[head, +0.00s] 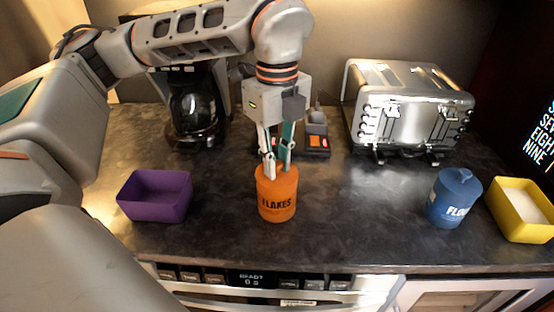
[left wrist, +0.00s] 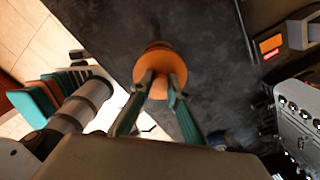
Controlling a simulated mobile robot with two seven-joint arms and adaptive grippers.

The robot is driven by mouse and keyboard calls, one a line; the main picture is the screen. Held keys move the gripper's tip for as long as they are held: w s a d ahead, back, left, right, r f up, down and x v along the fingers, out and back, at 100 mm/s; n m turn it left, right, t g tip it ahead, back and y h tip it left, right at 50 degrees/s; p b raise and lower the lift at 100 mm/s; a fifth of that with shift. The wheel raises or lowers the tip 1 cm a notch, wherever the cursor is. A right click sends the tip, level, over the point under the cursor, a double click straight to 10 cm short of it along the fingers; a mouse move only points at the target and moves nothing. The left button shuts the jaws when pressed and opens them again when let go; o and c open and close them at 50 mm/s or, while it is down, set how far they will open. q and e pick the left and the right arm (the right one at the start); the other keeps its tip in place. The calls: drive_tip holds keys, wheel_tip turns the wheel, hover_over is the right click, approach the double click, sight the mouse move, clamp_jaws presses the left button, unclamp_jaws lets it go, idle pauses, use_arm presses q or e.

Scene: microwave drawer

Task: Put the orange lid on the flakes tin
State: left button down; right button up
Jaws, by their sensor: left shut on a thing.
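The orange flakes tin (head: 277,205) stands upright on the dark counter, marked FLAKES. The orange lid (left wrist: 162,62) shows in the left wrist view as a round disc between and beyond my fingertips. My left gripper (head: 275,173) points down over the tin and is shut on the lid; its fingers also show in the left wrist view (left wrist: 160,82). In the head view lid and tin are the same orange and run together at the tin's top, so I cannot tell whether the lid is seated or just above the rim. My right gripper is not in view.
A purple bin (head: 155,196) stands left of the tin. A blue flour tin (head: 455,198) and a yellow container (head: 522,210) stand at the right. A coffee maker (head: 194,112) and a toaster (head: 405,108) are behind. The counter between the flakes and flour tins is clear.

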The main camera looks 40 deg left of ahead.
use_arm(q)
drive_tip(key=c, duration=1.4)
unclamp_jaws()
drive_tip(key=shift+r+p, duration=1.05)
drive_tip(key=shift+r, duration=0.5)
drive_tip(key=shift+r+p, duration=1.35)
drive_tip(key=shift+r, duration=0.65)
drive_tip(key=shift+f, duration=0.1)
